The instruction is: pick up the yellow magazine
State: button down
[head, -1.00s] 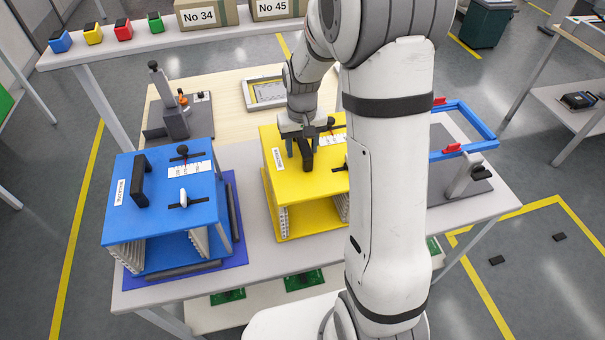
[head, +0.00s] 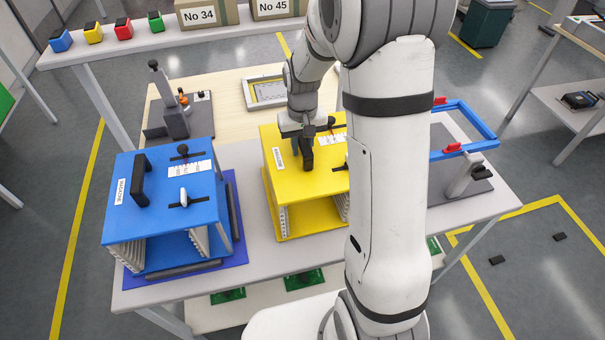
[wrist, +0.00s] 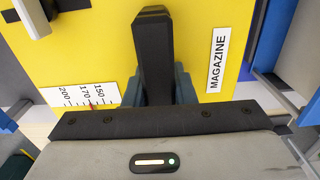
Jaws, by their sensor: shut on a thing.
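The yellow magazine (head: 283,179) stands upright on the table, right of the blue magazine, partly hidden behind my arm. Its top (wrist: 112,50) fills much of the wrist view, with a "MAGAZINE" label and a printed scale. A black handle (wrist: 153,55) stands up from its top. My gripper (head: 302,150) is over the top from above, shut on the black handle. In the wrist view the fingers (wrist: 160,88) sit on both sides of the handle. The magazine appears to rest on the table; I cannot tell any gap beneath it.
The blue magazine (head: 150,229) stands on a blue mat at the left. A blue frame with red clips (head: 470,112) is at the right on a grey plate. A clamp fixture (head: 170,112) and a framed tray (head: 268,92) lie behind. Boxes (head: 205,14) sit on the rear shelf.

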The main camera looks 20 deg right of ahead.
dwell(0.6)
jog(key=shift+w+r, duration=0.15)
jog(key=shift+r, duration=0.2)
notch_tip(320, 180, up, 10)
jog(key=shift+f+b, duration=0.25)
jog(key=shift+b, duration=0.4)
notch_tip(320, 180, up, 7)
jog(key=p, duration=0.5)
dwell(0.5)
jog(key=shift+s, duration=0.2)
